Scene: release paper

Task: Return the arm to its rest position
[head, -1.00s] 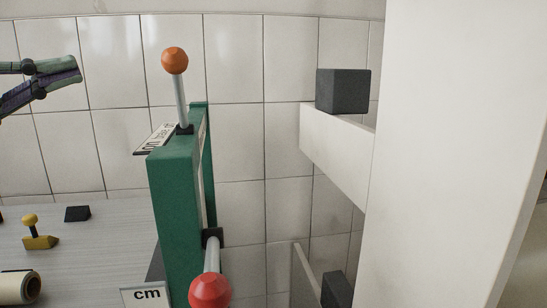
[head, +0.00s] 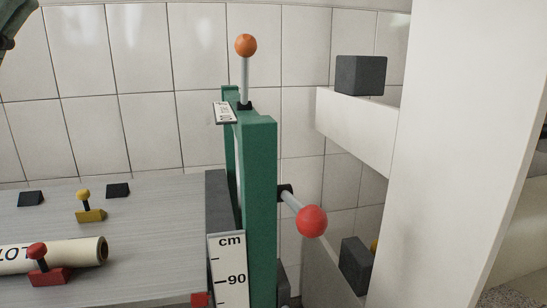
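Only a small part of my gripper (head: 14,24) shows, dark and greenish, cut off at the top left corner of the head view. Its fingertips are outside the picture, so whether it is open or shut is hidden. The part in view is in front of the tiled wall, above the grey table (head: 150,235) and well to the left of the green frame (head: 261,190). It touches nothing that I can see.
The green frame carries an orange-knobbed lever (head: 245,46) and a red-knobbed lever (head: 311,221). A paper roll (head: 75,253), a red lever (head: 47,270) and a yellow lever (head: 90,213) are on the table. A white column (head: 455,130) stands right.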

